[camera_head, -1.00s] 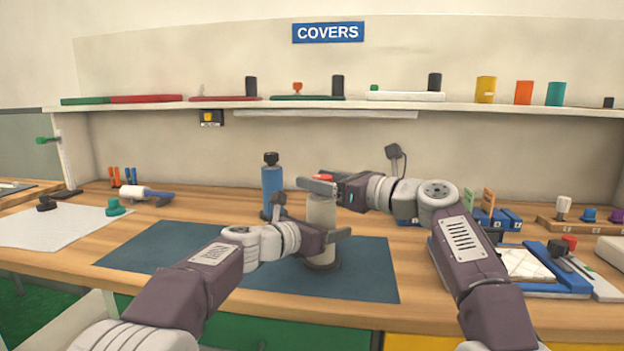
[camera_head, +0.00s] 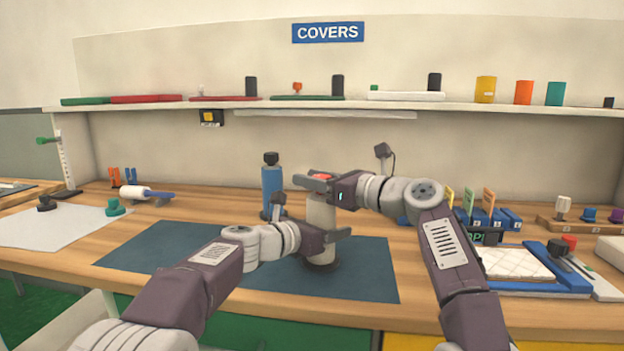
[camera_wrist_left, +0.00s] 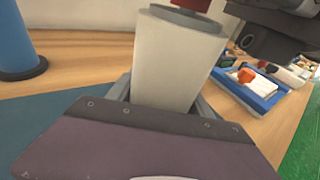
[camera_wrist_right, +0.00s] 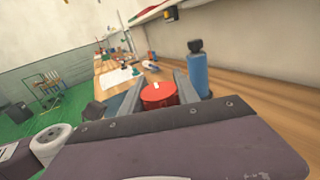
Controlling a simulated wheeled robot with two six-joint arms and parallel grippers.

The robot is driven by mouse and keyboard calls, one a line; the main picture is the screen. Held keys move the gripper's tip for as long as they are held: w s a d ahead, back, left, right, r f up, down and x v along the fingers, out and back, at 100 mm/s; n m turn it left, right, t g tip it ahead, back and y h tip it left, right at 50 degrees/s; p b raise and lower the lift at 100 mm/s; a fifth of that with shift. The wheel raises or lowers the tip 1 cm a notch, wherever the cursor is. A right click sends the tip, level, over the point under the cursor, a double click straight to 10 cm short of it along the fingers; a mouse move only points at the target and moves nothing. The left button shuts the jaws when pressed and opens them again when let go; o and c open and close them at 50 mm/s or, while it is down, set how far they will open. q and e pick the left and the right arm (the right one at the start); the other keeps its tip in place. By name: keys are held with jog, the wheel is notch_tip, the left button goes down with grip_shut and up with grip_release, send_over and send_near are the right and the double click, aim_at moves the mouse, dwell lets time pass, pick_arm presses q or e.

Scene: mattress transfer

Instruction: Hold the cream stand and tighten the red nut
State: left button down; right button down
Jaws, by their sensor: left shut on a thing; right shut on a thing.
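The cream stand (camera_head: 321,217) stands upright on the dark blue mat (camera_head: 372,268); it also shows in the left wrist view (camera_wrist_left: 172,58). My left gripper (camera_head: 322,241) is shut around the stand's lower body. The red nut (camera_head: 322,177) sits on top of the stand, and its round top with a small white mark shows in the right wrist view (camera_wrist_right: 158,94). My right gripper (camera_head: 318,184) is shut on the nut, with a finger on each side of it. The fingers hide part of the nut in the head view.
A blue bottle with a black cap (camera_head: 272,188) stands close behind and left of the stand. A blue tray (camera_head: 575,282) with a white pad lies at the right. The left part of the mat is clear. A shelf (camera_head: 230,104) runs above the back of the bench.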

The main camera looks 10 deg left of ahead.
jog(key=shift+w+r+m+t+h, duration=0.15)
jog(key=shift+r+m+t+h, duration=0.15)
jog(key=shift+t+h, duration=0.15)
jog(key=m+t+h, duration=0.3)
jog(key=shift+w+d+f+t, duration=0.1)
jog(key=shift+d+f+t, duration=0.05)
jog(key=shift+f+t, duration=0.15)
jog(key=shift+w+d+m+t+h, duration=0.15)
jog(key=shift+m+t+h, duration=0.25)
jog(key=shift+t+h, duration=0.05)
jog(key=shift+r, duration=0.1)
jog(key=c, duration=0.9)
grip_release()
jog(key=v, duration=1.2)
